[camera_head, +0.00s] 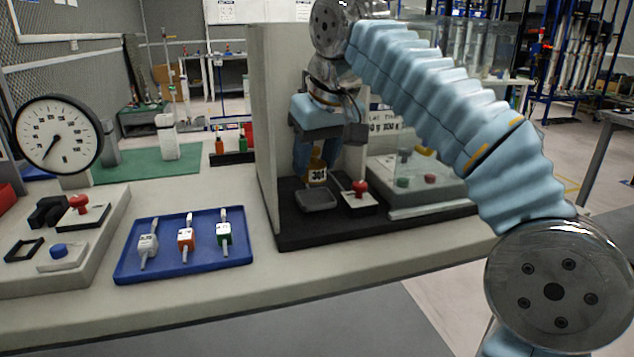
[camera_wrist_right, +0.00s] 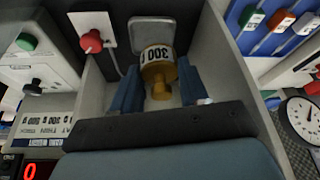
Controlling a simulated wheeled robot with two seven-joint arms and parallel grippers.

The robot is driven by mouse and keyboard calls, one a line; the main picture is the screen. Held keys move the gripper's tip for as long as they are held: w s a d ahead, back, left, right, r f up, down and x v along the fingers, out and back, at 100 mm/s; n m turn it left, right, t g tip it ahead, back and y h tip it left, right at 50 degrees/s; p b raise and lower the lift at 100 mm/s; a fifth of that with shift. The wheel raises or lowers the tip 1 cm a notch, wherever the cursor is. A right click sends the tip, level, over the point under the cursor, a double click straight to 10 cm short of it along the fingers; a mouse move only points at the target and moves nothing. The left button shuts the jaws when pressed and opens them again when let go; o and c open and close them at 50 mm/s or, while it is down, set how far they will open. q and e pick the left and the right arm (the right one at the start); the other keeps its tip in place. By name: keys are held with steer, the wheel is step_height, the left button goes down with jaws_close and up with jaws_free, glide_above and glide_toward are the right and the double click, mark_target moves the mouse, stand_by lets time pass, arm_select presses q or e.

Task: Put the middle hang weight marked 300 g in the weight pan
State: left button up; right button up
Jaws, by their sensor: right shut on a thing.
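The hang weight (camera_head: 317,175) is brass-coloured with a white label showing 300. It also shows in the right wrist view (camera_wrist_right: 157,68), between the blue fingers. My right gripper (camera_head: 316,156) is shut on it and holds it upright, inside the grey-walled booth. In the right wrist view the gripper (camera_wrist_right: 158,85) has one finger on each side of the weight's narrow neck. The weight pan (camera_head: 317,201) is a small dark square dish at or just below the weight; it also shows in the wrist view (camera_wrist_right: 152,27). I cannot tell whether they touch. My left gripper is not in view.
A grey wall (camera_head: 264,130) stands left of the pan. A red knob (camera_head: 360,187) sits close right of it. A blue tray (camera_head: 185,269) holds three small handled pieces. A dial gauge (camera_head: 57,135) stands at the left. The front bench top is clear.

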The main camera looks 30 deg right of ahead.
mark_target(321, 164)
steer(key=shift+w+d+f, duration=0.15)
steer(key=shift+f, duration=0.15)
steer(key=shift+w+d+f+b, duration=0.15)
steer(key=shift+f+b, duration=0.15)
steer(key=shift+f, duration=0.65)
steer(key=shift+w+d+f+b, duration=0.15)
steer(key=shift+f+b, duration=0.15)
steer(key=shift+f, duration=0.65)
steer(key=shift+f, duration=0.2)
steer(key=o, duration=1.3)
steer(key=shift+s+a+r, duration=0.1)
steer(key=shift+r, duration=0.4)
steer(key=shift+p+v, duration=1.4)
steer(key=shift+v, duration=4.25)
steer(key=shift+s, duration=0.1)
